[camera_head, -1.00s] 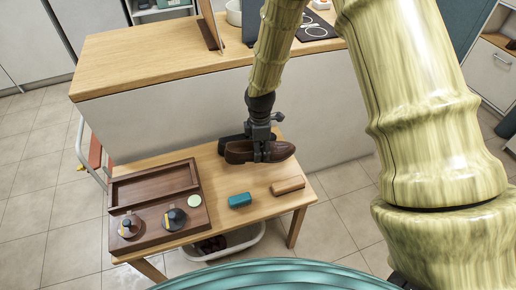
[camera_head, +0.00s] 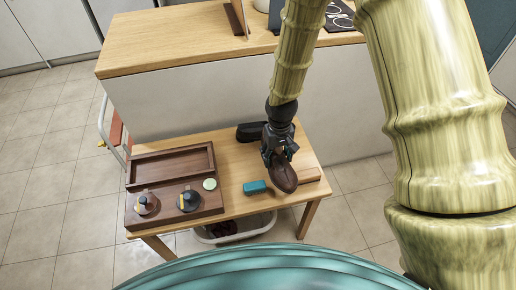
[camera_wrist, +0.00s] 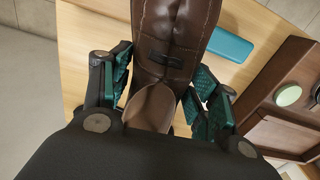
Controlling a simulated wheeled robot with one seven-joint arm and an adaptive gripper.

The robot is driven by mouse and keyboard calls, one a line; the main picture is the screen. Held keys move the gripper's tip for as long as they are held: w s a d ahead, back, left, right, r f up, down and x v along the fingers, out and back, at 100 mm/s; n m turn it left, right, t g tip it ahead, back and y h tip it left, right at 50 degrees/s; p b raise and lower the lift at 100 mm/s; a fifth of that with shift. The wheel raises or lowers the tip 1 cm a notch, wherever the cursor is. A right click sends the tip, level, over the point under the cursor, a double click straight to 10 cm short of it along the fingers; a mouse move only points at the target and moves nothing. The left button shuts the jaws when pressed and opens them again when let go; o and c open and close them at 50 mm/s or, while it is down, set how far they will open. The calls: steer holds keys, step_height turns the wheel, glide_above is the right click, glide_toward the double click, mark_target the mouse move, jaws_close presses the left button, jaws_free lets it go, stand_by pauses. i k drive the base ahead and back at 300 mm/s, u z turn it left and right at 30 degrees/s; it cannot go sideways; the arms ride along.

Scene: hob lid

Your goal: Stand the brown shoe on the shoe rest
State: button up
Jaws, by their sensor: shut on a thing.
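The brown shoe (camera_head: 284,178) is held in my gripper (camera_head: 281,152), with its toe toward the front of the table. It is over the table's right half; its exact height above the top is hard to tell. A dark wooden stand (camera_head: 172,218) with a long recess (camera_head: 172,165) lies at the table's left. I cannot tell for sure whether this is the shoe rest.
A dark shoe-like item (camera_head: 249,131) lies behind. Two dark-topped jars (camera_head: 189,200) and a pale green disc (camera_head: 210,184) sit on the stand. A white bin (camera_head: 236,231) is below.

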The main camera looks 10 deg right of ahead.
mark_target(172, 168)
steer(key=z, duration=1.75)
steer(key=k, duration=1.6)
steer(key=u, duration=1.75)
steer(key=i, duration=1)
